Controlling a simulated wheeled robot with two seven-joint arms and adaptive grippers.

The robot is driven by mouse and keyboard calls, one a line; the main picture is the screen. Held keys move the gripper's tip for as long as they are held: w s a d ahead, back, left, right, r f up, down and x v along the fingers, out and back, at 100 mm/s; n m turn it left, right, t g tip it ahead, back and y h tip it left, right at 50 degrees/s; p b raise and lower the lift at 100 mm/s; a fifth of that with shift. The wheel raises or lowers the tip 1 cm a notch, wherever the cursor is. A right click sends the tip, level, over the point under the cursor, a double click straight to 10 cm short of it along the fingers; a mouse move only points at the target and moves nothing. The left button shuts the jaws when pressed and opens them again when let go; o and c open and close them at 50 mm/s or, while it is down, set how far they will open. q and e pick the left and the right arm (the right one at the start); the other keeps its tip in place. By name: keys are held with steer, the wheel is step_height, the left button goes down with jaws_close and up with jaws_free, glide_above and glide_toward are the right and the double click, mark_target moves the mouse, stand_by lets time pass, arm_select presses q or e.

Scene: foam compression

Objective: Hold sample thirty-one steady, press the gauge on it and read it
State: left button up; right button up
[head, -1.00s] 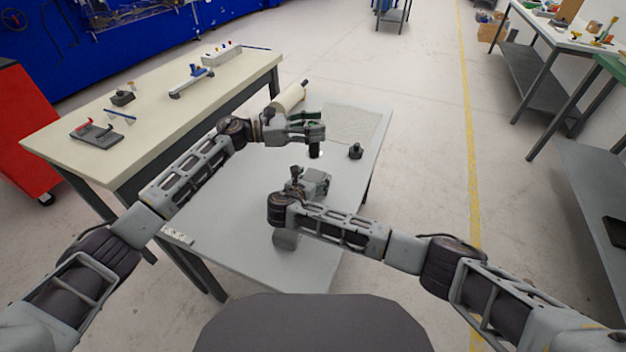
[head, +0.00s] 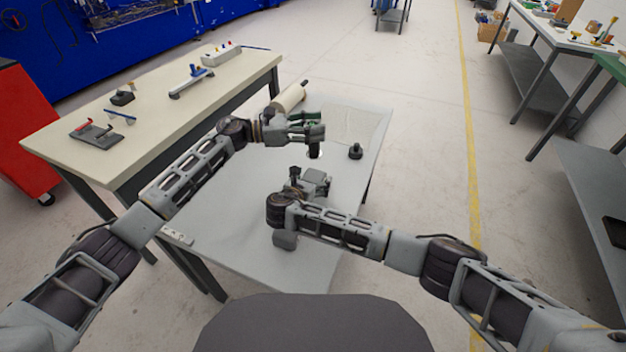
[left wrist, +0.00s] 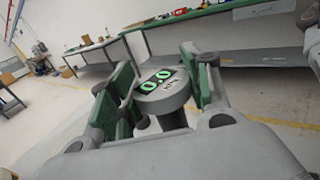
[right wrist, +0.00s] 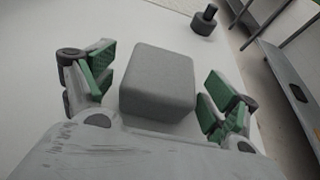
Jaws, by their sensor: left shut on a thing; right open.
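A plain grey foam block (right wrist: 157,82) sits on the grey table between the spread fingers of my right gripper (right wrist: 163,88), with no number readable on it. My right gripper is open, with a gap between block and left finger; on the right the gap is too small to judge. The block also shows in the head view (head: 317,176), partly hidden by the right gripper (head: 306,185). My left gripper (head: 307,131) is shut on the gauge (left wrist: 164,92), whose green display reads 0.0. The gauge's dark lower end (head: 314,151) hangs behind the block, apart from it.
A black knobbed piece (head: 355,152) stands right of the gauge on the grey table (head: 225,215). A pale sheet (head: 352,124) and a cream roll (head: 290,97) lie at the back. A cream bench (head: 160,120) with several tools stands to the left.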

steer(key=v, duration=1.1)
steer(key=shift+s+a+r, duration=0.1)
steer(key=shift+s+r, duration=0.1)
stand_by(0.5)
